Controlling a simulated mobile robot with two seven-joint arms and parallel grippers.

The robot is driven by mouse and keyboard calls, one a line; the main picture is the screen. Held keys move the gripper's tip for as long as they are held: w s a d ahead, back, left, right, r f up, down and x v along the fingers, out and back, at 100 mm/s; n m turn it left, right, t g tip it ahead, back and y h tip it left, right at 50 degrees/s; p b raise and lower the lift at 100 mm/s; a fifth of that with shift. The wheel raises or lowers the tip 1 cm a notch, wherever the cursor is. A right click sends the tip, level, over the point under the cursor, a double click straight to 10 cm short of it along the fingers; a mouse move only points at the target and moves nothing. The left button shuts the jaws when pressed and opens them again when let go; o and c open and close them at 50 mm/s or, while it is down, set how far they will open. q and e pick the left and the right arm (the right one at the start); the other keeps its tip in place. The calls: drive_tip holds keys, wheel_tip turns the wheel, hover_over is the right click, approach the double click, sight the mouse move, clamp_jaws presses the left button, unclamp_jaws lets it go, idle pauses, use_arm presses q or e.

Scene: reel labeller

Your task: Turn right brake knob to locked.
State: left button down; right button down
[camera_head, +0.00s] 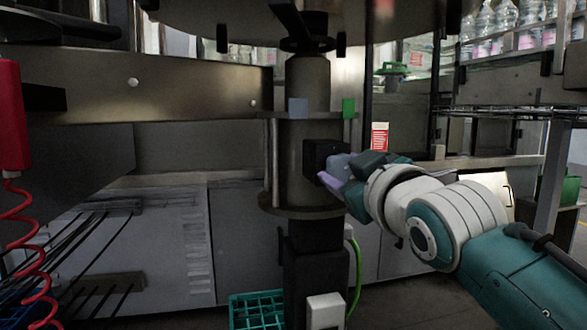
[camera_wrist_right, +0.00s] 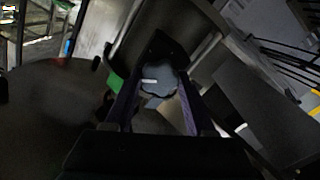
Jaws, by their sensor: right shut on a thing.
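The right brake knob (camera_wrist_right: 159,80) is a grey-blue, lobed disc with a short white mark, seen face-on in the right wrist view. It sits on a black block (camera_head: 316,157) on the side of the grey column. My right gripper (camera_wrist_right: 160,92) has one lavender finger on each side of the knob and is shut on it. In the head view, the right gripper (camera_head: 336,172) reaches in from the right and hides most of the knob. The white mark lies roughly sideways in the wrist picture. My left gripper is not in view.
A blue-grey square (camera_head: 298,108) and a green square (camera_head: 348,108) sit on the column's upper plate, above the knob. A red coiled cable (camera_head: 38,250) hangs at left. A teal crate (camera_head: 257,310) stands low by the column. Shelved bottles (camera_head: 505,22) are at upper right.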

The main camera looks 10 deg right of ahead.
drive_tip(key=m+p, duration=0.2)
drive_tip(key=m, duration=0.1)
drive_tip(key=shift+r+p, duration=0.15)
drive_tip(key=shift+p, duration=0.2)
drive_tip(key=m+p, duration=0.2)
drive_tip(key=m, duration=0.1)
drive_tip(key=shift+m, duration=0.4)
drive_tip(key=m+p, duration=0.1)
drive_tip(key=m, duration=0.2)
drive_tip(key=shift+m+p, duration=0.3)
drive_tip(key=shift+p, duration=0.05)
drive_tip(key=m, duration=0.3)
drive_tip(key=shift+m+p, duration=0.3)
drive_tip(key=shift+p, duration=0.05)
drive_tip(key=m, duration=0.5)
drive_tip(key=shift+f, duration=0.2)
drive_tip(key=m, duration=1.1)
drive_tip(key=shift+b, duration=0.3)
drive_tip(key=m, duration=0.5)
drive_tip(key=shift+m, duration=0.3)
